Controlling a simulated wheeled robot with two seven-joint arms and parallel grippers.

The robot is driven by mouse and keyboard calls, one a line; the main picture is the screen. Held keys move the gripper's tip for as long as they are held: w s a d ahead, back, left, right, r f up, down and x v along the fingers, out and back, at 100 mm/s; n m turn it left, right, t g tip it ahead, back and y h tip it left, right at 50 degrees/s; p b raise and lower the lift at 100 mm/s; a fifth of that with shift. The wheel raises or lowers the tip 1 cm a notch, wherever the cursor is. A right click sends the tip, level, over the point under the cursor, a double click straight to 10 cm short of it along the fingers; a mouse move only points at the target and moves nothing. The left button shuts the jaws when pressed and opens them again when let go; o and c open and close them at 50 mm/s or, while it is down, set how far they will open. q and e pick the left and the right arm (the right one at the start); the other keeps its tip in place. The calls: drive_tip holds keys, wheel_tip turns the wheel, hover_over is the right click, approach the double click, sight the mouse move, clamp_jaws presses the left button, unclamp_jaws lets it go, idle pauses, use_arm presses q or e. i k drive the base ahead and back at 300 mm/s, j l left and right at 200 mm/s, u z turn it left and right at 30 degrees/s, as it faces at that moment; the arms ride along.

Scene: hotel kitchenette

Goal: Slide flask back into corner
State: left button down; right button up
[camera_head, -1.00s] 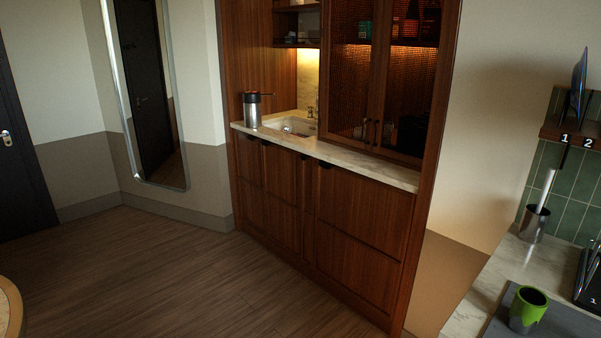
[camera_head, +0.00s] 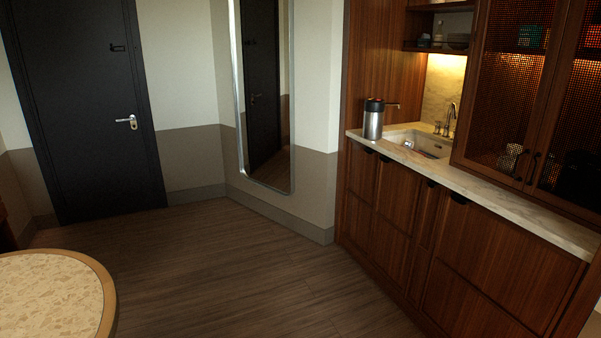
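The flask (camera_head: 374,119) is a steel cylinder with a dark top. It stands upright on the pale marble counter (camera_head: 480,184), near the counter's left end and just left of the sink (camera_head: 420,144). The wooden side panel of the cabinet rises behind and left of it. A thin dark bar shows at the right of its top; I cannot tell whether it belongs to the flask. Neither of my grippers is in view.
A round table (camera_head: 108,290) stands at the lower left. The wooden floor (camera_head: 235,260) between it and the cabinet (camera_head: 385,200) is clear. A mirror (camera_head: 265,100) hangs beyond, and a dark door (camera_head: 85,110) is shut at the back left. A faucet (camera_head: 449,120) stands behind the sink.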

sight(374, 110)
drive_tip(key=i+j+z, duration=0.15)
drive_tip(key=i, duration=0.8)
drive_tip(key=i+l+z, duration=0.1)
drive_tip(key=i+z, duration=0.25)
drive_tip(key=i, duration=0.55)
drive_tip(key=i+j+z, duration=0.15)
drive_tip(key=i+z, duration=0.25)
drive_tip(key=i, duration=0.5)
drive_tip(key=i+z, duration=0.15)
drive_tip(key=i, duration=0.75)
